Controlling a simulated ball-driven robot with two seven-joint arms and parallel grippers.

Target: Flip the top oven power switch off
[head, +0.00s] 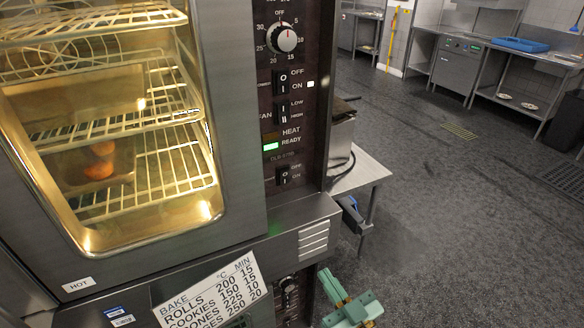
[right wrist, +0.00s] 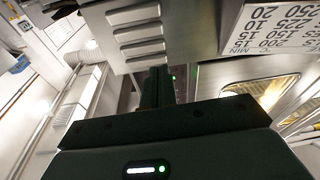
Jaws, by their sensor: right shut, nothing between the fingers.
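The top oven (head: 235,150) fills the left of the head view, its lit window at left and dark control panel at right. A dark rocker switch (head: 283,82) marked OFF and ON sits below the dial, with a lit white square beside it. My right gripper (head: 330,277) is low in the head view, below and right of the panel, apart from both switches. Its shut, empty fingers show in the right wrist view (right wrist: 157,78). My left gripper is out of view.
A timer dial (head: 287,40) and FAN switch (head: 283,111) are on the same panel. A vented ledge (head: 313,238) juts out between the panel and my right gripper. A bake chart (head: 212,292) hangs below the oven. A small steel table (head: 362,172) stands right; open floor lies beyond.

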